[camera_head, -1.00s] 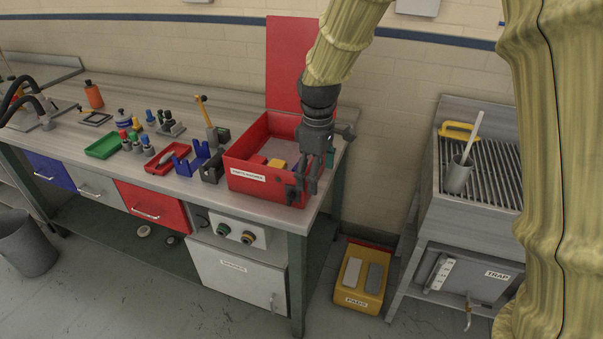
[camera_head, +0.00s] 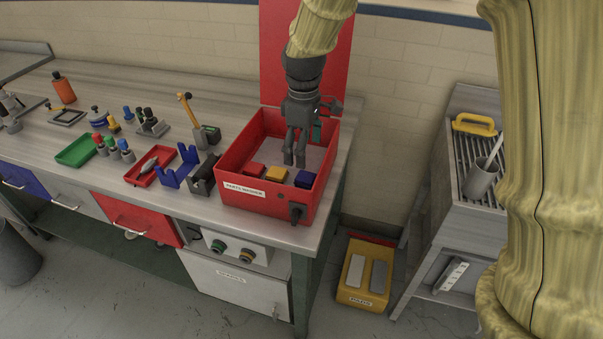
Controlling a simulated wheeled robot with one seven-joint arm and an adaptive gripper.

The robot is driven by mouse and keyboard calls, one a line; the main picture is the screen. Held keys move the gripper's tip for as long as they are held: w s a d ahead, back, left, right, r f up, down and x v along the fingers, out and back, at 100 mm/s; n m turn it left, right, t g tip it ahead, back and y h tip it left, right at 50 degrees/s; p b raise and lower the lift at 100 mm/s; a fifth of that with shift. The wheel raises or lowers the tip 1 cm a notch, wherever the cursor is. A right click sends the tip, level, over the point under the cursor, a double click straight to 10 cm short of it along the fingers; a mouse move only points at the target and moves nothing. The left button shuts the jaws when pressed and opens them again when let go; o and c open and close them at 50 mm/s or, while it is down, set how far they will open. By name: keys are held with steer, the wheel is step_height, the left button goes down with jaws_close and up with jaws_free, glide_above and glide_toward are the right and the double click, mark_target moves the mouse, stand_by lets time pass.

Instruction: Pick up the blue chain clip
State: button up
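A small dark blue block (camera_head: 305,179), which looks like the blue chain clip, lies in the front right corner of the red parts washer box (camera_head: 238,200). A yellow block (camera_head: 276,174) and a red block (camera_head: 252,170) lie in a row to its left. My gripper (camera_head: 294,163) points down inside the box outline, with its fingertips just above and left of the blue block in the picture. Its fingers look slightly apart with nothing between them. Its exact height above the blocks is hard to tell.
The box has raised walls, a red lid (camera_head: 335,60) standing up behind and a dark fitting (camera_head: 297,213) on its front. A blue holder (camera_head: 178,170), a dark bracket (camera_head: 203,176) and a hammer (camera_head: 188,110) stand to its left. A metal trap unit (camera_head: 470,225) stands at right.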

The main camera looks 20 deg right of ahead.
mark_target(306, 177)
steer(key=f, duration=0.4)
steer(key=shift+s+d, duration=0.2)
steer(key=shift+s, duration=0.1)
steer(key=shift+w+f+p, duration=0.1)
steer(key=shift+f+p, duration=0.1)
steer(key=shift+p, duration=0.1)
steer(key=shift+s+f, duration=0.15)
steer(key=shift+s, duration=0.1)
steer(key=shift+s+f+p, duration=0.1)
steer(key=shift+f+p, duration=0.7)
steer(key=shift+f, duration=1.6)
steer(key=shift+r, duration=0.1)
steer(key=c, duration=1.6)
steer(key=shift+c, duration=0.7)
